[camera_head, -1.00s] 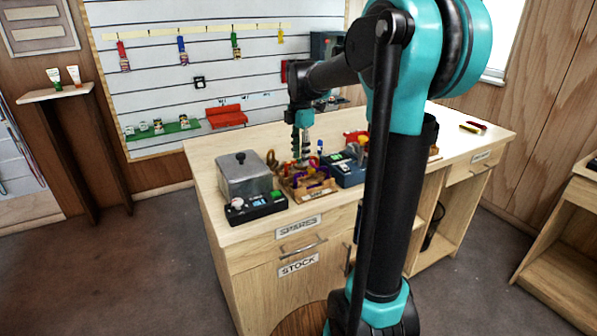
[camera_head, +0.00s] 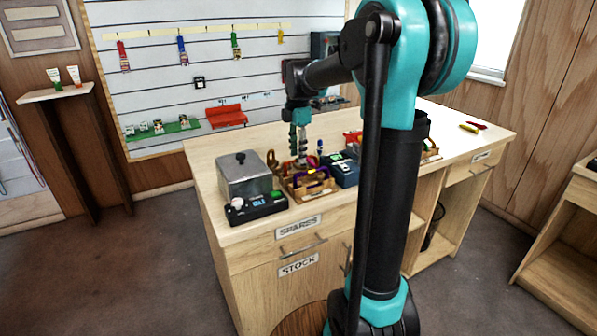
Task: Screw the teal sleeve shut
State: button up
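My gripper (camera_head: 299,148) points down over the wooden tray (camera_head: 310,194) on the workbench. The tray holds small climbing gear, with purple, yellow and orange pieces showing. The gripper's fingertips are close above or among these pieces; at this size I cannot tell whether they touch any. I cannot make out whether the fingers are open or shut. I cannot pick out the teal sleeve; it is too small to tell or hidden by the gripper and the gear.
A grey metal box (camera_head: 244,176) with a lid and a black device (camera_head: 256,207) stand left of the tray. A dark blue box (camera_head: 344,172) stands close on its right. Bare bench top (camera_head: 214,160) shows at the left. Red and yellow items (camera_head: 472,126) lie far right.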

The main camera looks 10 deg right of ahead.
jog(key=shift+f, duration=1.4)
jog(key=shift+s, duration=0.1)
jog(key=shift+s+d, duration=0.2)
jog(key=shift+s, duration=0.35)
jog(key=shift+s+d, duration=0.15)
jog(key=shift+s, duration=0.35)
jog(key=shift+r, duration=0.1)
jog(key=shift+w+r, duration=0.25)
jog(key=shift+r, duration=0.4)
jog(key=shift+w+r, duration=0.25)
jog(key=shift+r, duration=0.4)
jog(key=shift+w+a, duration=0.3)
jog(key=shift+w, duration=0.4)
